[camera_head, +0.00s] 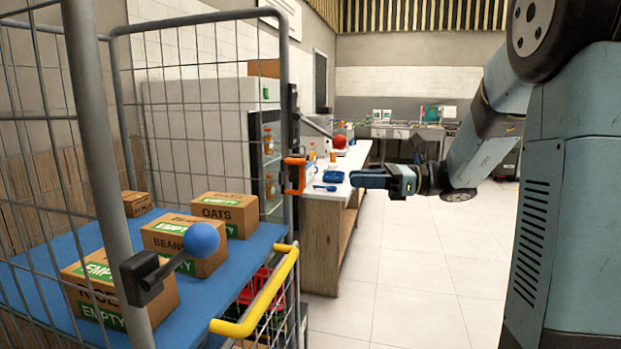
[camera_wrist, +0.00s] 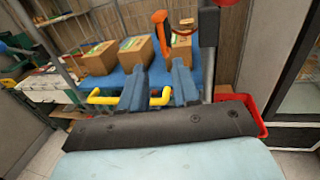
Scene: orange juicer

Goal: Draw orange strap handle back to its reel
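In the wrist view the orange handle (camera_wrist: 161,20) shows above and beyond my fingers, with an orange piece curving right toward the dark post fitting (camera_wrist: 208,28). I cannot tell which part is the reel or how far the strap is out. My gripper (camera_head: 354,180) is right of the handle in the head view, pointing left and apart from it. In the wrist view its two blue fingers (camera_wrist: 158,72) are spread with nothing between them.
The wire trolley has a blue shelf (camera_head: 40,290) with several cardboard boxes (camera_head: 185,243) and a yellow bar (camera_head: 262,298). A blue ball knob (camera_head: 201,238) sticks out from its near post. A workbench (camera_head: 330,200) stands behind. The tiled floor (camera_head: 420,290) on the right is clear.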

